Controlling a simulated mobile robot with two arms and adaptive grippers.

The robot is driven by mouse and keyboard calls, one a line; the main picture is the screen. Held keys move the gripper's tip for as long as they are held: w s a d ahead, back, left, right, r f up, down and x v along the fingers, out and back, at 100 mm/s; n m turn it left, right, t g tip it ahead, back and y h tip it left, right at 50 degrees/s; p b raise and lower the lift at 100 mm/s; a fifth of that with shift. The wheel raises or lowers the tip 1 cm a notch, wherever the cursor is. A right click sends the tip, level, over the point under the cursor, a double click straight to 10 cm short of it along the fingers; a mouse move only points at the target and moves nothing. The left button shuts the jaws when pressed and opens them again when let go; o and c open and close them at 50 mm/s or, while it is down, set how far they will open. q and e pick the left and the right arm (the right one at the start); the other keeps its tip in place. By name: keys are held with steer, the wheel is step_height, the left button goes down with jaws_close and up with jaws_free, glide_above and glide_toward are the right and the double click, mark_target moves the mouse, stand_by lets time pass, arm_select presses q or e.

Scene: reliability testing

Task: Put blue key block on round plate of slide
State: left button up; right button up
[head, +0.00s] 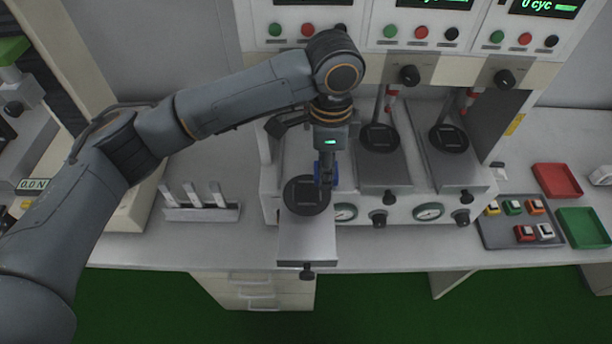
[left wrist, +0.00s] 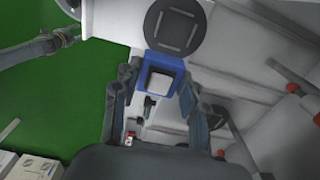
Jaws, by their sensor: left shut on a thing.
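My left gripper (head: 325,182) is shut on the blue key block (left wrist: 152,66), which has a pale square top. The block sits between its two fingers in the left wrist view, and only blue edges show around the fingers in the head view. The dark round plate (head: 297,194) lies on the pulled-out slide (head: 308,246). The gripper and block are at the plate's right back edge. In the left wrist view the plate (left wrist: 174,27) lies just beyond the block. I cannot tell whether they touch. My right gripper (left wrist: 68,36) shows small at the upper left there.
Two more slides with round plates (head: 380,139) (head: 449,139) sit to the right, pushed in.

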mark_target(307, 194)
arm_select(q)
steer(key=f, duration=0.1)
steer(key=w+a+f, duration=0.1)
steer(key=a+f+p, duration=0.1)
steer(key=shift+w+a+f, duration=0.15)
steer(key=shift+a+f, duration=0.1)
steer(key=shift+f, duration=0.15)
steer(key=shift+a+f, duration=0.1)
steer(key=shift+f, duration=0.05)
steer(key=f+p, duration=0.2)
steer(key=f, duration=0.1)
steer(key=shift+w+a, duration=0.1)
steer(key=shift+a, duration=0.3)
steer(key=shift+f, duration=0.5)
arm_select(e)
steer(key=r, duration=0.1)
steer(key=w+r, duration=0.1)
steer(key=r, duration=0.1)
steer(key=shift+w+a+r, duration=0.1)
steer(key=shift+w+r, duration=0.05)
steer(key=shift+w, duration=0.25)
arm_select(q)
steer(key=shift+f, duration=0.1)
steer(key=shift+f, duration=0.15)
steer(key=o, duration=1.2)
